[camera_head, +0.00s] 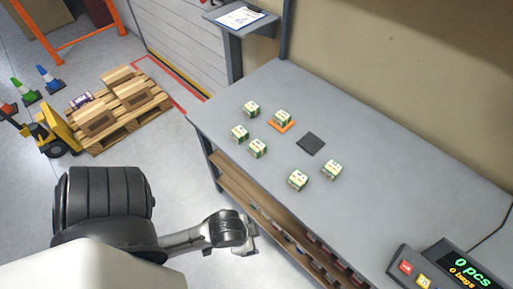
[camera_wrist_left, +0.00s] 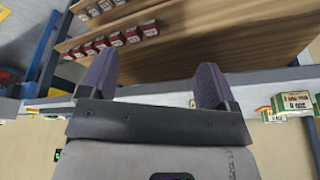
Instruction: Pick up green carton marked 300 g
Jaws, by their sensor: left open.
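Several green and white cartons stand on the grey table in the head view: at the back (camera_head: 251,108), on the orange pad (camera_head: 283,117), at the left (camera_head: 239,133), left of middle (camera_head: 257,148), at the front (camera_head: 297,180) and at the right (camera_head: 332,170). Their weight marks are too small to read, so I cannot tell which is the 300 g one. My left gripper (camera_head: 250,240) is off the table's front edge, apart from all cartons. It is open and empty in the left wrist view (camera_wrist_left: 157,84), where a carton (camera_wrist_left: 292,103) shows at the right.
The grey table (camera_head: 400,200) has a dark square pad (camera_head: 311,143) and free room at the right. A wooden shelf (camera_head: 238,190) below holds small red and white boxes (camera_wrist_left: 115,39). A counter display (camera_head: 467,270) stands front right.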

